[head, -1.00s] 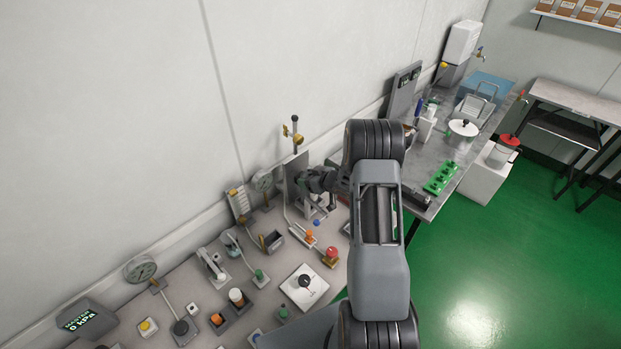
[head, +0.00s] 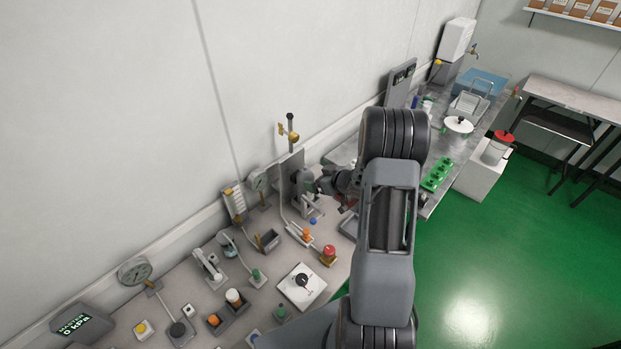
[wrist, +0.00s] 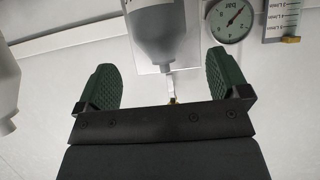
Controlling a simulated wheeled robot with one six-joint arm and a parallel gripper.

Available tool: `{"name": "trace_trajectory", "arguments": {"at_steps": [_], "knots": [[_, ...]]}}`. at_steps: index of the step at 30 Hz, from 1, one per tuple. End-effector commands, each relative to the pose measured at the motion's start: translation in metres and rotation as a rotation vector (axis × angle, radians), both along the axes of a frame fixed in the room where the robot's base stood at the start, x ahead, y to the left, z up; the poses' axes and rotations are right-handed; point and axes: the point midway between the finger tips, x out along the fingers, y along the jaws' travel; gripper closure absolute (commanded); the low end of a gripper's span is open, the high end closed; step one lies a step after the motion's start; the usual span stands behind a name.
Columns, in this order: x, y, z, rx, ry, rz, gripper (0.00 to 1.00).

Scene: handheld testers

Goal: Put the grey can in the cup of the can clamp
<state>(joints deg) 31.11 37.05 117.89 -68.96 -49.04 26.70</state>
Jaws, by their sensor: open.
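The grey can (head: 303,182) stands upright, as far as I can tell, against the upright plate of the can clamp (head: 294,166). In the wrist view its grey body and tapered end (wrist: 156,35) show at the top, beyond the fingertips. The clamp's cup is too small and covered to make out, so I cannot tell how the can sits in it. My gripper (head: 319,184) is just right of the can. In the wrist view my gripper (wrist: 165,80) is open, its two green pads wide apart with nothing held between them.
A pressure gauge (head: 258,180) and a level scale (head: 233,203) stand left of the clamp. A red button (head: 328,252), an orange-topped part (head: 306,235) and a white dial plate (head: 303,285) are in front. A yellow valve (head: 291,136) rises behind the clamp.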

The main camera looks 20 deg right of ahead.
Motion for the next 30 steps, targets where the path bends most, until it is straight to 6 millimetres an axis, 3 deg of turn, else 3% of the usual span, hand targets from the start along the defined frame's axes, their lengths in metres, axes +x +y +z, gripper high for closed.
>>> {"name": "trace_trajectory", "arguments": {"at_steps": [6,13,17,20,24,30], "knots": [[-0.027,-0.012,0.016,-0.001,0.000,-0.003,0.06],[-0.032,-0.016,0.037,-0.056,0.001,-0.039,0.06],[-0.025,-0.017,0.078,-0.198,0.016,-0.166,0.06],[-0.032,-0.010,0.119,-0.301,0.060,-0.307,0.06],[-0.070,0.016,0.165,-0.345,0.181,-0.469,0.06],[-0.149,0.074,0.192,-0.264,0.410,-0.525,0.06]]}}
